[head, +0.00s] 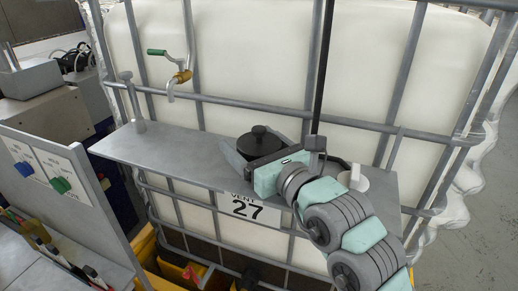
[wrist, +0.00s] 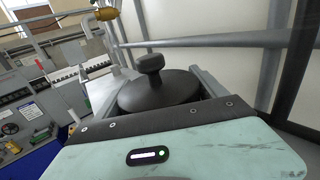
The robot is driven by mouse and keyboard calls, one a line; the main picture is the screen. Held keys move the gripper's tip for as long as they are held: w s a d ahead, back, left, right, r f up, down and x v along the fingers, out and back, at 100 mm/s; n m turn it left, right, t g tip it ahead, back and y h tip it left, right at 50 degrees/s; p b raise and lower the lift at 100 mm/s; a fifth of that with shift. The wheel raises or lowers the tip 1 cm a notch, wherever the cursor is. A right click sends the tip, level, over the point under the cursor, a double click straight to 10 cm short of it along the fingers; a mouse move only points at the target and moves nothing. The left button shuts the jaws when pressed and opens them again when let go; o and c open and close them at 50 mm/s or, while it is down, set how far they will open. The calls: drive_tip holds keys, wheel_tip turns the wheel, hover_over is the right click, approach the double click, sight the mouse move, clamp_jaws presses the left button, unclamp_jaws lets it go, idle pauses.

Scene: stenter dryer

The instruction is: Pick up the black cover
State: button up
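The black cover (head: 258,144) is a round dark lid with a knob on top. It is at the middle of a grey metal shelf (head: 175,150), above a label reading "VENT 27". It also shows in the wrist view (wrist: 158,90), upright and level. My gripper (head: 252,146) reaches in from the lower right, its grey fingers spread wide on either side of the cover. In the wrist view my gripper (wrist: 160,88) has one finger along each side of the lid. Whether the fingers touch it is hidden, as is the cover's underside.
A white cup-like object (head: 354,178) stands on the shelf right of my gripper. A metal post (head: 133,103) stands at the shelf's left end. A caged white tank (head: 250,60) is behind.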

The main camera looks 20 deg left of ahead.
drive_tip(key=c, duration=1)
